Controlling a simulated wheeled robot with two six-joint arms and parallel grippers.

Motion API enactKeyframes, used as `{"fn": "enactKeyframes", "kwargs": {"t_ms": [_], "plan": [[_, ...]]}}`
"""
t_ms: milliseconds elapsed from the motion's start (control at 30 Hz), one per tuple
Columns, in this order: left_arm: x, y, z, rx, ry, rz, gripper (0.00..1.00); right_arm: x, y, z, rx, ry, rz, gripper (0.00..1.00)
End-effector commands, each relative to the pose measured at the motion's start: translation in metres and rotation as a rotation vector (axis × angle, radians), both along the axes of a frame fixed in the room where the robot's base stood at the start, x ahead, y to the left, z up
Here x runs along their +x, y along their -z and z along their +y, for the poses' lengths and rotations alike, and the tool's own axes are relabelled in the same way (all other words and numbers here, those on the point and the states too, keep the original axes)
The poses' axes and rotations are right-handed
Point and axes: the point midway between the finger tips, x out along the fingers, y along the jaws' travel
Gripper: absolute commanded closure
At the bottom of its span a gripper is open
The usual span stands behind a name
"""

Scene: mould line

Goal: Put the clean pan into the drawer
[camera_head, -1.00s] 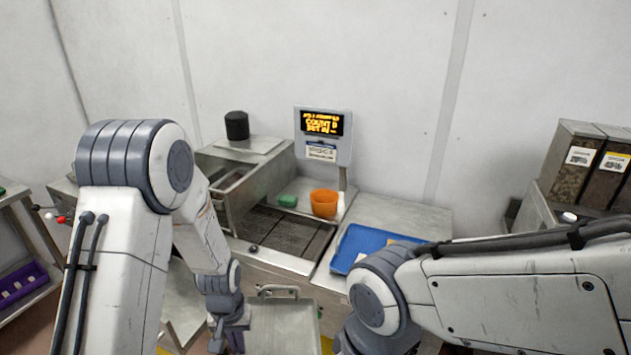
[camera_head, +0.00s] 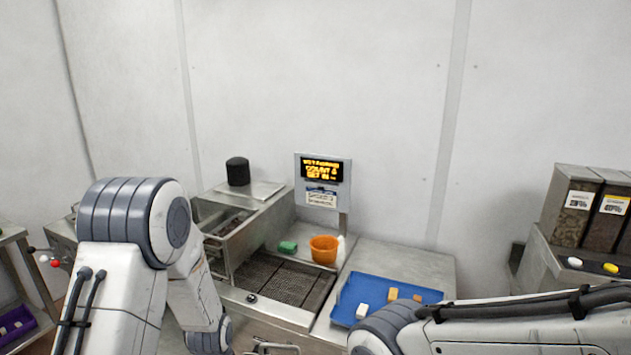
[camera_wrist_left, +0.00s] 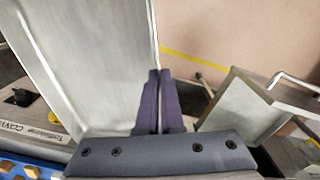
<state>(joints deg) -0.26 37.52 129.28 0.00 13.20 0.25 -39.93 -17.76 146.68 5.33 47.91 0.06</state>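The pan (camera_wrist_left: 85,60) is a shallow, bare grey metal pan, filling the left of the left wrist view. Its inside looks empty. My left gripper (camera_wrist_left: 159,75) has its two dark purple fingers close together on the pan's edge, with the rim between them. An open metal box with a bar handle, which looks like the drawer (camera_wrist_left: 240,112), is at the right of that view, apart from the pan.
The bench holds a dark grate (camera_head: 285,280), an orange bowl (camera_head: 323,249), a green block (camera_head: 288,247) and a display (camera_head: 322,180). A blue tray (camera_head: 345,302) with small blocks lies at right. A raised metal bin (camera_head: 250,238) stands left of the grate.

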Motion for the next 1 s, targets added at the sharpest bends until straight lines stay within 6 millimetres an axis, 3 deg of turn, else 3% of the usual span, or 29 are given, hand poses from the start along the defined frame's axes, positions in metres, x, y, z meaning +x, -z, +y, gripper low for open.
{"fn": "enactKeyframes", "kwargs": {"t_ms": [767,1000], "plan": [[0.001,-0.001,0.0,0.0,0.001,-0.002,1.0,0.0,0.0,0.0,0.0,0.0,0.0,0.58],[0.008,-0.016,-0.021,0.0,0.105,-0.007,1.0,0.0,0.0,0.0,0.0,0.0,0.0,0.58]]}}
